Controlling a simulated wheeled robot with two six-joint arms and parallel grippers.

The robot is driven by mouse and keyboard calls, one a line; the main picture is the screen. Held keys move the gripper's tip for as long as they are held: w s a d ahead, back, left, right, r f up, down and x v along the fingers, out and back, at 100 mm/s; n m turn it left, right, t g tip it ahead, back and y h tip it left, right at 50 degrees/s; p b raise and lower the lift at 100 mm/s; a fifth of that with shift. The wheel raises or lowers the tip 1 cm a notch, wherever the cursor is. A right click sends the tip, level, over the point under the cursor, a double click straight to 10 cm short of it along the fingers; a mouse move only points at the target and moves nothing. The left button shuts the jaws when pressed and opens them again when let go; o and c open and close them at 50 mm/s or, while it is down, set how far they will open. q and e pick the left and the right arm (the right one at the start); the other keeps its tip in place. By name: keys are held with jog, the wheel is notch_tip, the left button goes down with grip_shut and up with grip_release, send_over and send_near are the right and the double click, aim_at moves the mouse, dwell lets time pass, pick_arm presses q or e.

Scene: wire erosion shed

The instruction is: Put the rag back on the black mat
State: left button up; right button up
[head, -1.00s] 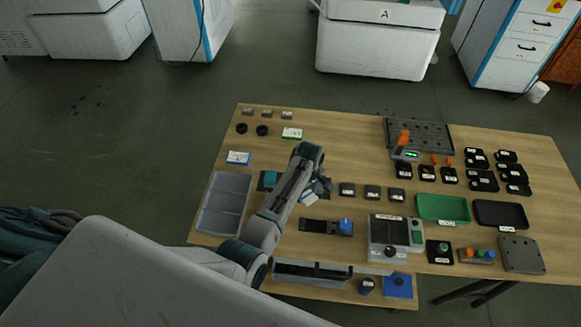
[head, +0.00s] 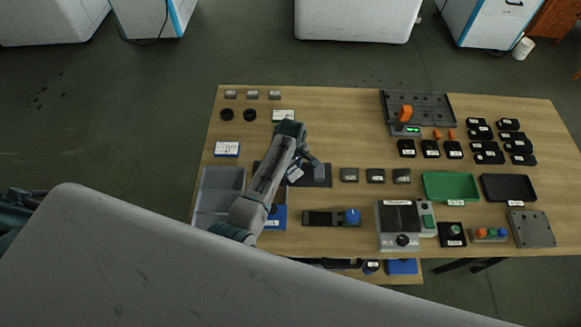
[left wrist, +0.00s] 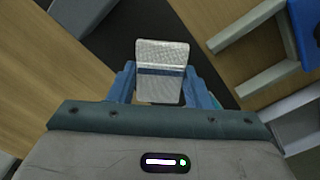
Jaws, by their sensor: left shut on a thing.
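The rag (left wrist: 162,58), pale grey and woven with a dark blue stripe, stands between the fingers of my left gripper (left wrist: 165,85) in the left wrist view. The gripper is shut on it. In the head view my left gripper (head: 305,171) is over the black mat (head: 322,181), with a pale patch of the rag (head: 294,174) showing beside it. The arm covers part of the mat. The mat also shows as a dark area behind the rag in the left wrist view (left wrist: 97,42). I cannot tell whether the rag touches the mat. My right gripper is not in view.
A grey bin (head: 219,187) and a blue tray (head: 279,217) lie left of and under my arm. A strap-like black piece with a blue knob (head: 352,216) lies in front of the mat. Small grey blocks (head: 349,175) stand close to its right.

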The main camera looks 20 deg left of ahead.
aim_at(292, 169)
pick_arm(q)
jog(key=shift+d+r, duration=0.1)
jog(key=shift+d, duration=0.1)
jog(key=o, duration=1)
jog(key=shift+f, duration=0.2)
jog(key=shift+c, duration=0.2)
jog(key=shift+r, duration=0.2)
notch_tip(292, 169, up, 12)
jog(key=b, duration=0.2)
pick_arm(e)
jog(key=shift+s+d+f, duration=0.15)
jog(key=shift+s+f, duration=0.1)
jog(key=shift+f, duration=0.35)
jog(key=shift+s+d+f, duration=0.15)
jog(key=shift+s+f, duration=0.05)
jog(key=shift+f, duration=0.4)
